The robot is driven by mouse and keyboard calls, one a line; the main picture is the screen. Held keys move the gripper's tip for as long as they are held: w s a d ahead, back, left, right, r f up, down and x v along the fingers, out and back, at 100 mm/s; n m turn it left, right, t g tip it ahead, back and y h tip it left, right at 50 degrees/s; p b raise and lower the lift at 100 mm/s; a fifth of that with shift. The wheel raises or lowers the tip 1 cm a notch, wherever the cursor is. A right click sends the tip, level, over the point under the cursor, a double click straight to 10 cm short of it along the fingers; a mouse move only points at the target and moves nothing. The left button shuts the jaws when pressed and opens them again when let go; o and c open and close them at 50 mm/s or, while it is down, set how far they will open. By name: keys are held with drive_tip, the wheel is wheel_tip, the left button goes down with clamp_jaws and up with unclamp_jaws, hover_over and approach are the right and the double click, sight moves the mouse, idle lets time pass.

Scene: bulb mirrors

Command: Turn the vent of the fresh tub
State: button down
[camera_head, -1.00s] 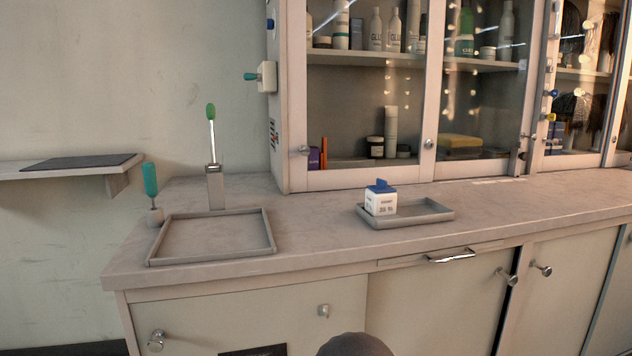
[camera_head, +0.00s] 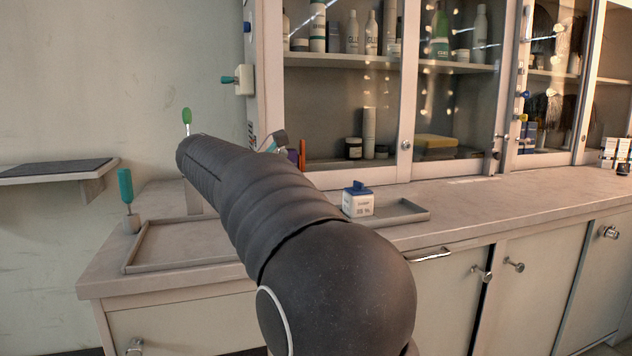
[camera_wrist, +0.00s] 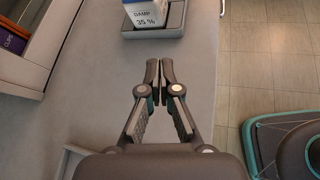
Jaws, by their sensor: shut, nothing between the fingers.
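A white tub (camera_head: 357,203) with a blue vent on its lid (camera_head: 357,188) stands upright in a small grey tray (camera_head: 412,212) on the counter. In the wrist view the lower part of the tub (camera_wrist: 147,14) shows at the top edge, with a label reading "DAMP 35 %"; its lid is out of that view. My gripper (camera_wrist: 160,66) is shut and empty, over the counter, short of the tray and apart from it. In the head view my arm covers the middle of the counter and mostly hides the gripper.
A larger empty tray (camera_head: 128,252) lies at left, beside a teal-handled tool in a holder (camera_head: 125,190). A green-tipped stick (camera_head: 187,118) is partly hidden by my arm. Glass cabinets (camera_head: 345,120) rise behind. Small boxes (camera_head: 612,150) stand far right. The counter right of the tub is clear.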

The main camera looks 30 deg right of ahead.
drive_tip(key=n+g+h, duration=0.1)
drive_tip(key=n+h, duration=0.1)
approach(355, 184)
drive_tip(key=b+x, duration=0.1)
drive_tip(key=x, duration=0.4)
drive_tip(key=shift+d+f, duration=0.25)
drive_tip(key=shift+w+d, duration=0.1)
drive_tip(key=shift+d, duration=0.6)
